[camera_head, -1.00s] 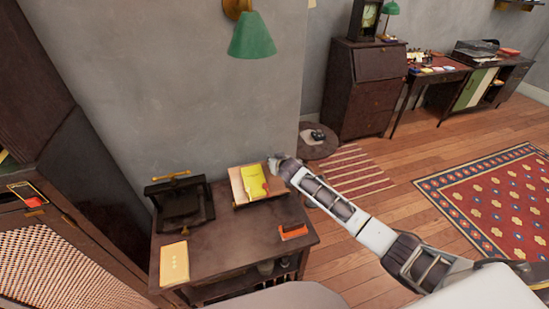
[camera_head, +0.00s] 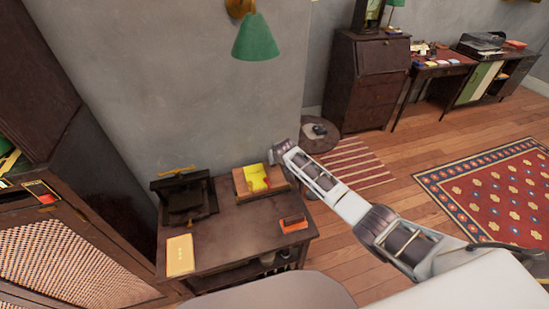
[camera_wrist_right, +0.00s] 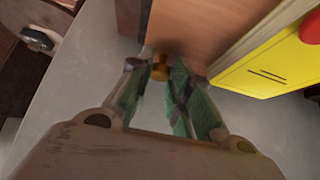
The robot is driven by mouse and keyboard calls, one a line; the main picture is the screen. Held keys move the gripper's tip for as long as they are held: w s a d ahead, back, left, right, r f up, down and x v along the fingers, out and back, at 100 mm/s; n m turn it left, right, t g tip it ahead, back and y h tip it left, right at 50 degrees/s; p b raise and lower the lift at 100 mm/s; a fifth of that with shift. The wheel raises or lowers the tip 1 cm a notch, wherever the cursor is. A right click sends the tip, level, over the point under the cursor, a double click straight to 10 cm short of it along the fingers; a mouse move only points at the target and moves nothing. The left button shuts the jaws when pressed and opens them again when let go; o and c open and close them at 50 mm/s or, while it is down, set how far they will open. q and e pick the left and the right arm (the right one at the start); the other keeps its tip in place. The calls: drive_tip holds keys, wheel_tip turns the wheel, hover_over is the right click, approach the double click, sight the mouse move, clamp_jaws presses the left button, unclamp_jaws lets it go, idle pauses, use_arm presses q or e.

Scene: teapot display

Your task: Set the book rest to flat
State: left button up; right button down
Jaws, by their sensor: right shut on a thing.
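The book rest (camera_head: 243,184) is a brown wooden stand at the back right of the small dark table. A yellow book (camera_head: 255,177) with a red item (camera_head: 267,183) lies on its panel. In the right wrist view the book rest's wooden panel (camera_wrist_right: 205,28) runs up from the fingertips, with the yellow book (camera_wrist_right: 262,68) to the right. My right gripper (camera_wrist_right: 158,75) is shut on a small brass knob (camera_wrist_right: 160,70) at the panel's edge. In the head view its fingers are hidden behind the wrist. My left gripper is not in view.
The dark table (camera_head: 232,222) also bears a black press-like stand (camera_head: 187,197), a cream book (camera_head: 180,255) and an orange-topped block (camera_head: 293,223). A green lamp (camera_head: 254,38) hangs on the wall above. A dark cabinet stands close on the left.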

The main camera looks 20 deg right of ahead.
drive_tip(key=shift+w+f, duration=0.2)
drive_tip(key=shift+f, duration=0.15)
drive_tip(key=shift+r, duration=0.1)
idle(0.3)
drive_tip(key=c, duration=1.8)
unclamp_jaws()
drive_tip(key=shift+w, duration=0.1)
drive_tip(key=o, duration=0.5)
drive_tip(key=shift+w+f, duration=0.15)
drive_tip(key=shift+f, duration=0.15)
drive_tip(key=shift+s+r, duration=0.15)
drive_tip(key=shift+s, duration=0.1)
drive_tip(key=shift+s+r, duration=0.45)
drive_tip(key=shift+r, duration=0.1)
drive_tip(key=shift+v, duration=5.1)
